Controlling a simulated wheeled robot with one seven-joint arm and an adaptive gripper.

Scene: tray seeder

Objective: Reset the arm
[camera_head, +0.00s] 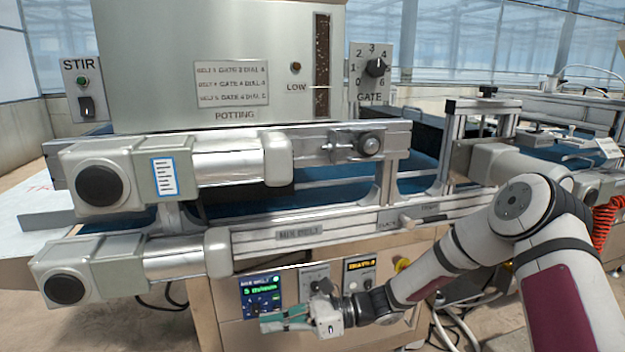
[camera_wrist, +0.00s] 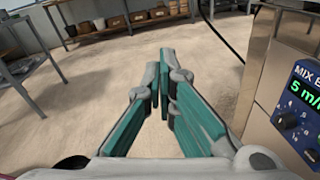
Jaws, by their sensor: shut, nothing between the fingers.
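My arm (camera_head: 468,250) reaches in from the right in the head view, bent at the elbow, with its forearm running down to the left. My gripper (camera_head: 264,323) is low in front of the machine's control panel, pointing left. In the wrist view its green-padded fingers (camera_wrist: 163,88) are close together at the tips, with nothing between them. Bare floor shows beyond the fingertips.
The mix belt panel (camera_head: 262,296) is right behind my gripper and shows at the right edge of the wrist view (camera_wrist: 303,95). The potting hopper (camera_head: 220,60), gate dial (camera_head: 375,68) and motors (camera_head: 100,187) stand above. Shelves with pots (camera_wrist: 120,22) stand far off; the floor (camera_wrist: 75,100) between is clear.

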